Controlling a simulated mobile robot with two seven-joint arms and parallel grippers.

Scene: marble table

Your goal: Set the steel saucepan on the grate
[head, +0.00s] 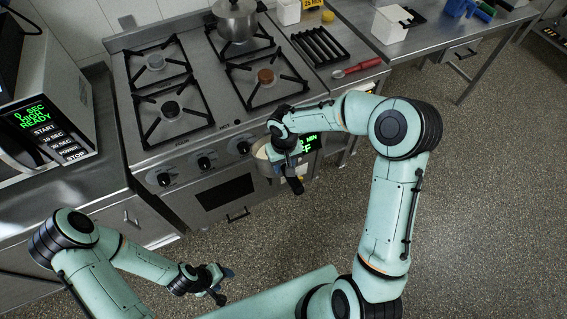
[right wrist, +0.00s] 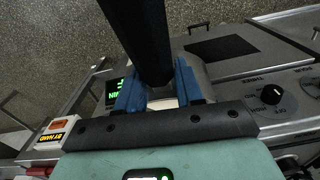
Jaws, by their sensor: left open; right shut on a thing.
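The steel saucepan (head: 264,167) hangs in front of the stove, below its front edge, partly hidden by my right gripper. Its pale inside shows at the left. My right gripper (head: 290,168) is shut on its black handle; in the right wrist view the handle (right wrist: 146,45) runs between the blue fingers (right wrist: 156,88). Black burner grates lie on the stove top: the front right grate (head: 265,78), front left grate (head: 172,112) and back left grate (head: 156,65) are bare. A slatted grate (head: 320,45) lies right of the burners. My left gripper (head: 214,283) is open and empty, low over the floor.
A lidded steel pot (head: 236,18) stands on the back right burner. A red-handled utensil (head: 357,68) lies on the counter right of the stove. A microwave (head: 50,105) stands at left. Control knobs (head: 204,162) line the stove front. White containers (head: 389,26) stand at back right.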

